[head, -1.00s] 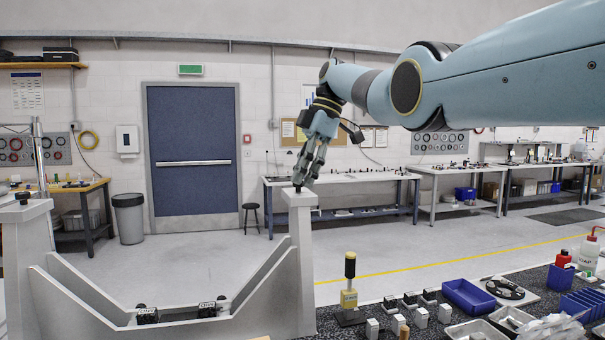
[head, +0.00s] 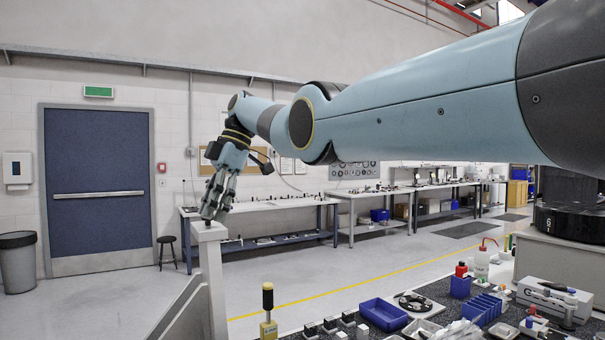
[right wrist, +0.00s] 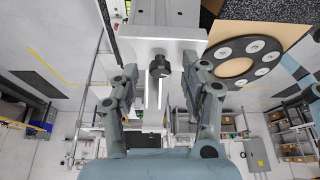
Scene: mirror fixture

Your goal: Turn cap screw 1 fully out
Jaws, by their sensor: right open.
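A black cap screw (right wrist: 160,66) with a knobbed head stands at the edge of a pale grey fixture post (right wrist: 185,37) in the right wrist view. I cannot read a number on it. My right gripper (right wrist: 161,84) is open, with one finger on each side of the screw and a gap on both sides. In the head view my right gripper (head: 213,207) points down at the top of the fixture post (head: 208,233). There the fingers largely hide the screw. My left gripper is not in view.
A bench with a yellow-and-black driver (head: 268,310), a blue tray (head: 383,314) and small parts lies right of the post. In the right wrist view a dark ring with pale discs (right wrist: 242,63) lies beside the post. Open floor lies behind.

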